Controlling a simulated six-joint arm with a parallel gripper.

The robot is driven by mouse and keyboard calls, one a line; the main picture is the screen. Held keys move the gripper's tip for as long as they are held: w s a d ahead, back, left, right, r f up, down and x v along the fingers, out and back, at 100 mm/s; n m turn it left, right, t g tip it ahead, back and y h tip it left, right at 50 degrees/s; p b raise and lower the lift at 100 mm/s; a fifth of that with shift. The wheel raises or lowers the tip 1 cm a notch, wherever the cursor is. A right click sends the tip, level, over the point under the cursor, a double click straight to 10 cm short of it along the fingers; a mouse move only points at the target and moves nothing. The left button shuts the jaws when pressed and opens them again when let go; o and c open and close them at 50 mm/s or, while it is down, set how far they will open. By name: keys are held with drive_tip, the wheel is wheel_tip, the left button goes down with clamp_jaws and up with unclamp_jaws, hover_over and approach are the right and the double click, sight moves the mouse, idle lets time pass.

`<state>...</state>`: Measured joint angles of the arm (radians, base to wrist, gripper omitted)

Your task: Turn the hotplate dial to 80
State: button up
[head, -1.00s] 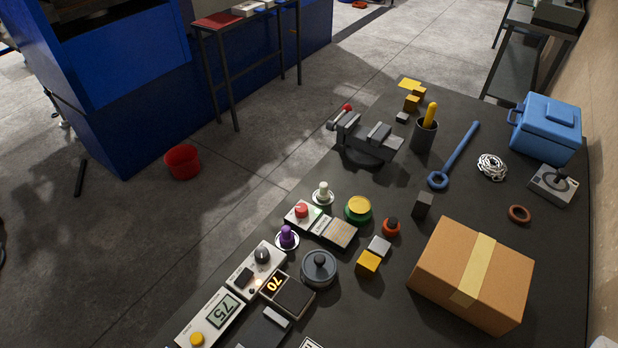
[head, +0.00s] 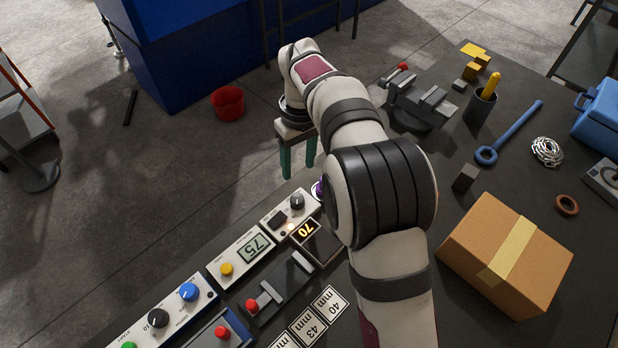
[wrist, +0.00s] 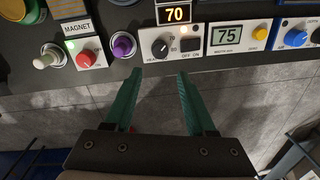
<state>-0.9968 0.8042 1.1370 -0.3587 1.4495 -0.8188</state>
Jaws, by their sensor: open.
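The hotplate dial (head: 296,201) is a black knob on a white panel at the table's near-left edge. In the wrist view the dial (wrist: 159,47) has a small 70 printed beside it. The orange display (head: 306,231) behind the panel reads 70, and so does the display in the wrist view (wrist: 175,12). My gripper (head: 297,175) has green fingers. It is open and empty, apart from the dial. In the wrist view my gripper's fingertips (wrist: 160,75) point toward the dial, one on either side of its line.
A black switch (wrist: 190,45) sits right beside the dial. A purple knob (wrist: 122,45) stands on its other side. A panel reading 75 (head: 254,247) with a yellow button adjoins the hotplate panel. A cardboard box (head: 505,250) stands at the right.

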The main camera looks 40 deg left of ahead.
sight(298, 198)
drive_tip(key=f, duration=1.2)
drive_tip(key=shift+s, duration=0.3)
drive_tip(key=shift+r, duration=0.1)
clamp_jaws()
